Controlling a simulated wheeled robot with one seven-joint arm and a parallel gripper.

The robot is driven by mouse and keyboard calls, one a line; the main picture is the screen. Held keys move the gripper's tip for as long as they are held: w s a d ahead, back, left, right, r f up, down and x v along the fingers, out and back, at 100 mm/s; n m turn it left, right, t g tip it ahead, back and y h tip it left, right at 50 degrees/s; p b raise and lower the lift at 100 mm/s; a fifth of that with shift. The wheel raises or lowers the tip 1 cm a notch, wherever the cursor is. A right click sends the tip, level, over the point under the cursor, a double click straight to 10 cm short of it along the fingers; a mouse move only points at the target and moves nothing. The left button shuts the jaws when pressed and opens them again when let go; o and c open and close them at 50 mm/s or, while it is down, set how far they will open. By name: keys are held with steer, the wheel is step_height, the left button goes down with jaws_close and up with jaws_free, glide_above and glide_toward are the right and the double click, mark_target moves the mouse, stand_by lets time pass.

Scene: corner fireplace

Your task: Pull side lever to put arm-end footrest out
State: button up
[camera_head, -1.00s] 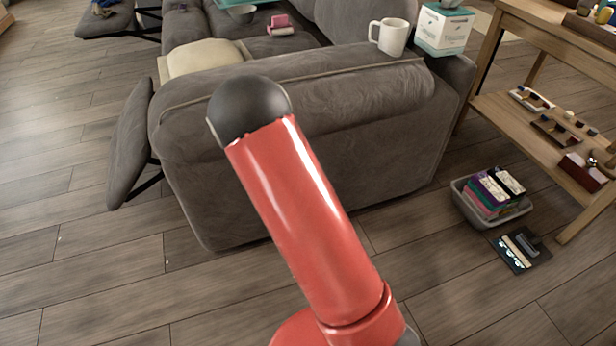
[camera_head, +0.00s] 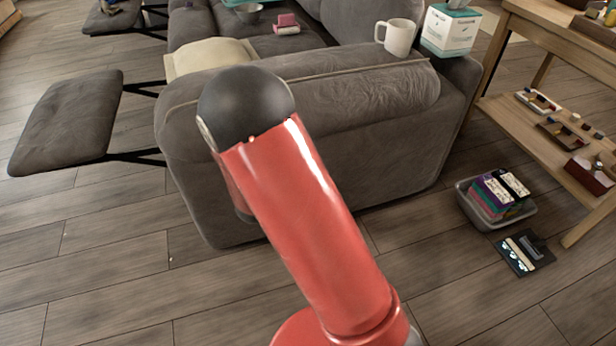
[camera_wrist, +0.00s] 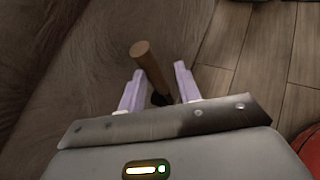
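The sofa's near arm-end footrest (camera_head: 65,125) sticks out level to the left of the grey sofa (camera_head: 330,165) on dark metal struts in the head view. The side lever (camera_wrist: 150,66), a wooden handle on a dark base, stands against the sofa's grey fabric in the wrist view. My gripper (camera_wrist: 159,70) is open, with its two pale purple fingers on either side of the lever and gaps showing. In the head view my red arm hides the lever and my gripper.
A white mug (camera_head: 397,37) and a tissue box (camera_head: 450,30) stand on the sofa. A grey bin (camera_head: 483,224) and a flat dark item (camera_head: 523,253) lie on the floor by a wooden shelf table (camera_head: 560,175). Wood floor is open in front and left.

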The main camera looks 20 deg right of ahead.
steer(key=shift+s+a+r, duration=0.25)
steer(key=shift+a, duration=0.05)
steer(key=a+f+p+v, duration=0.1)
steer(key=p+v, duration=0.1)
steer(key=v, duration=0.7)
steer(key=shift+f, duration=0.3)
stand_by(0.4)
steer(key=shift+s+d, duration=0.1)
stand_by(0.6)
